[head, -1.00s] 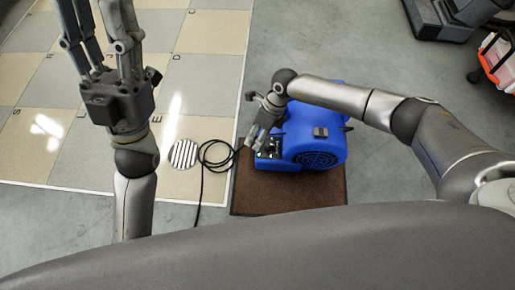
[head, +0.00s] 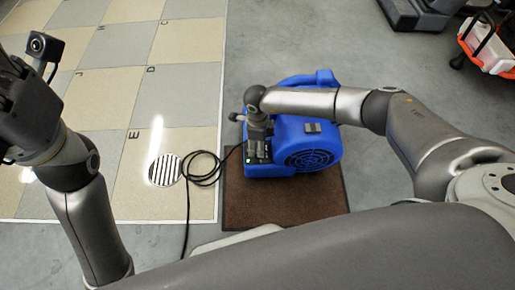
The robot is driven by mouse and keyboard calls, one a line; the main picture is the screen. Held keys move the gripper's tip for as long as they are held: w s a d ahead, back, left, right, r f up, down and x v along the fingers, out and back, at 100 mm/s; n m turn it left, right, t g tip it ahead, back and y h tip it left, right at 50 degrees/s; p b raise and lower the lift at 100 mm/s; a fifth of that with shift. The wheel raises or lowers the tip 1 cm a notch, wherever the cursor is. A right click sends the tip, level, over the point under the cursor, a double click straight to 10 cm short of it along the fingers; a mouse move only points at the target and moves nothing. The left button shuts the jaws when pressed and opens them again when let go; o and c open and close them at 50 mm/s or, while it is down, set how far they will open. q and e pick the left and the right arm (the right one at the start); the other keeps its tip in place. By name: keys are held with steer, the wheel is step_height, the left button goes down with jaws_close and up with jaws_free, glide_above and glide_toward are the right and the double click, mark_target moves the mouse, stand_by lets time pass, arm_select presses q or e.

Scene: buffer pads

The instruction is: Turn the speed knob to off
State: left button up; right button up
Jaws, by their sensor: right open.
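A blue blower (head: 290,132) stands on a brown mat, with its round grille facing the front right. Its dark control panel (head: 262,158) with small green lights is on the front left side. The speed knob is too small and too covered to make out. My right gripper (head: 257,146) is open, points down at the panel and hides part of it; I cannot tell if it touches. My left gripper (head: 22,105) is at the left edge, far from the blower, with its fingers mostly cut off.
The brown mat (head: 285,205) lies on grey concrete. A black cable (head: 203,180) coils left of the blower, beside a round striped floor drain (head: 165,170). Lettered tiles (head: 120,100) cover the left floor. An orange and white cart (head: 490,45) and dark equipment (head: 420,12) stand at back right.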

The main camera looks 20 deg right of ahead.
steer(key=shift+f+b, duration=0.3)
steer(key=shift+f, duration=0.65)
steer(key=c, duration=1.1)
